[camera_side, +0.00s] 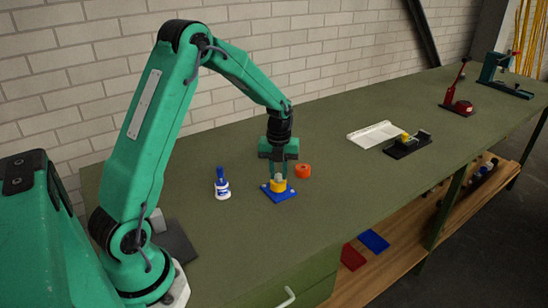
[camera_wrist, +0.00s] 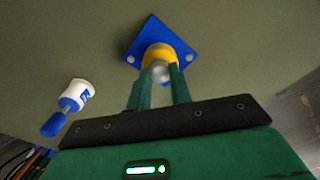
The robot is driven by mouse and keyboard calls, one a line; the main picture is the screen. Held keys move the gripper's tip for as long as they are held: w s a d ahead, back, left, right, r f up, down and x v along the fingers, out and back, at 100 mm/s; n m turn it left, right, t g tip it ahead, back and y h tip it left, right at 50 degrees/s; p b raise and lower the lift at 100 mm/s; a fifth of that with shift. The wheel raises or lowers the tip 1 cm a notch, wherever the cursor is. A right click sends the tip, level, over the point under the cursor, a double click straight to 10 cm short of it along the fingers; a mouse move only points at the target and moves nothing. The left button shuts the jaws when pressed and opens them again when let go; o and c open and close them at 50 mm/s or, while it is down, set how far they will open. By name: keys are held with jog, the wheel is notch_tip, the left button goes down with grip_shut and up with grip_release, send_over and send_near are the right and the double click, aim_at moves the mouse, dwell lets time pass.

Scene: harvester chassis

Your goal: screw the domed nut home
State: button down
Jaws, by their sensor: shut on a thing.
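The grey domed nut (camera_wrist: 160,74) sits at the yellow round part (camera_wrist: 157,50), in line with it. It also shows in the side view (camera_side: 278,177) just above the yellow part. The yellow part stands on a blue square plate (camera_side: 272,195) with pale spots near its corners. The plate lies flat on the bench. My gripper (camera_side: 279,180) points straight down over it and is shut on the domed nut, a finger on each side. The thread and the seam between nut and yellow part are hidden, so I cannot tell how deep it sits.
An orange ring-like part (camera_side: 303,171) lies close behind on the right. A white tray (camera_side: 374,134) and a black fixture (camera_side: 408,146) are farther right. The green bench (camera_side: 350,190) is clear around the plate's front.

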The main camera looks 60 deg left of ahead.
jog(key=shift+m, duration=0.9)
jog(key=c, duration=1.5)
grip_release()
jog(key=shift+o, duration=0.2)
jog(key=shift+n, duration=0.3)
jog(key=n, duration=0.3)
jog(key=shift+n, duration=0.9)
